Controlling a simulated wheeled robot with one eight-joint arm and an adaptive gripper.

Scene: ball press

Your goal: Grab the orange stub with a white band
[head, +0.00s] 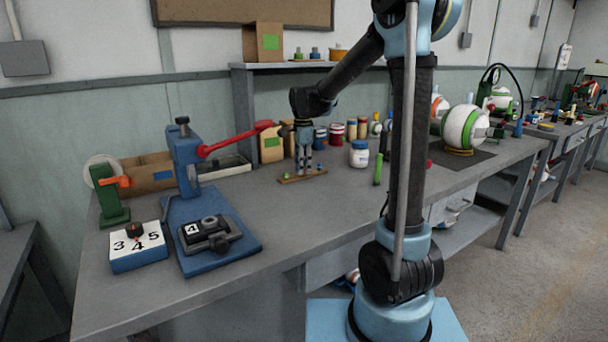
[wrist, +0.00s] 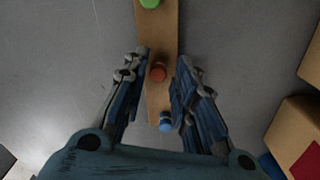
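A wooden strip (wrist: 162,42) lies on the grey bench under my gripper. In the wrist view it bears a red-orange stub (wrist: 158,73) in the middle, a green stub (wrist: 150,3) at the top edge and a blue stub (wrist: 166,124) lower down. I see the red-orange stub from above and cannot make out a white band. My gripper (wrist: 164,58) is open, with one finger on each side of that stub and gaps between. In the head view my gripper (head: 304,168) points down at the strip (head: 291,179), and its fingers hide the middle stub.
A blue press (head: 184,160) with a red lever stands left of the strip. A white bottle (head: 359,154) and a green upright piece (head: 378,170) stand to the right. Jars (head: 337,133) and a cardboard carton (head: 271,145) stand behind. Bench in front is clear.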

